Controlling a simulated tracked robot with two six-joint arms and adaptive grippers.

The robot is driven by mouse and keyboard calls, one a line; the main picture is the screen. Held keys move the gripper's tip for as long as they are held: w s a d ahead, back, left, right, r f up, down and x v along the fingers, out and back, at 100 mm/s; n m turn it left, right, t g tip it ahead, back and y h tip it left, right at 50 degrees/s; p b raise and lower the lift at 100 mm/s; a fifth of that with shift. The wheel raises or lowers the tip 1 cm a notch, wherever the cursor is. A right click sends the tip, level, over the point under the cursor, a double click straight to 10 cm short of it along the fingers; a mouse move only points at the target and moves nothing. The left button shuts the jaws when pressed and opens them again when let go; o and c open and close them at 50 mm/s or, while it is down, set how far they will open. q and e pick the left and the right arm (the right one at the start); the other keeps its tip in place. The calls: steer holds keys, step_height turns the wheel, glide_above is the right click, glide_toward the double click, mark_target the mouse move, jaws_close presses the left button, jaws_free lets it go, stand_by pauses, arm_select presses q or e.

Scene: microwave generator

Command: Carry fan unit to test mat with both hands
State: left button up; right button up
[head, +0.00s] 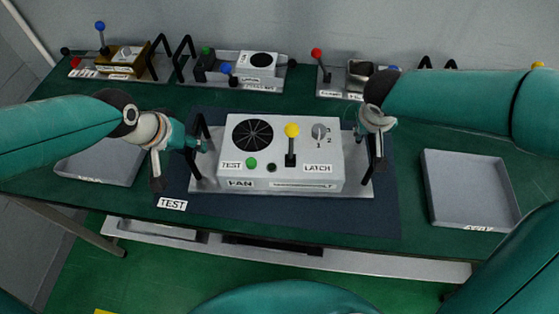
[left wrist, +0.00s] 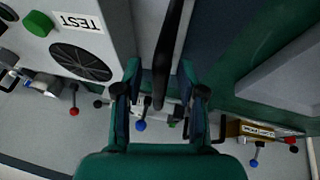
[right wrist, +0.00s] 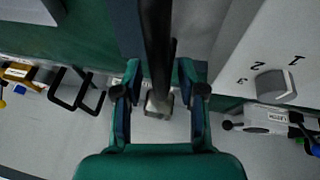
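The fan unit (head: 310,182), a light grey box with a round black fan, yellow lever, green button and knob, is over the dark blue test mat (head: 350,220). It looks level; I cannot tell whether its base touches the mat. A black handle stands at each end. My left gripper (head: 195,143) is at the left handle (left wrist: 168,50), which runs between its fingers with gaps beside it. My right gripper (head: 374,138) is at the right handle (right wrist: 156,45), also between spread fingers with gaps. Both grippers look open around the handles.
A grey tray (head: 465,165) lies to the right and another tray (head: 105,165) to the left, partly behind my left arm. Several smaller handled units, such as the brown one (head: 122,60), stand along the back wall. Bare mat shows in front of the fan unit.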

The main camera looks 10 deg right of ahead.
steer(key=shift+s+r, duration=0.1)
steer(key=shift+r, duration=0.2)
arm_select(q)
steer(key=v, duration=1.1)
arm_select(e)
steer(key=v, duration=1.1)
steer(key=shift+s+r, duration=0.2)
steer(key=shift+a, duration=0.1)
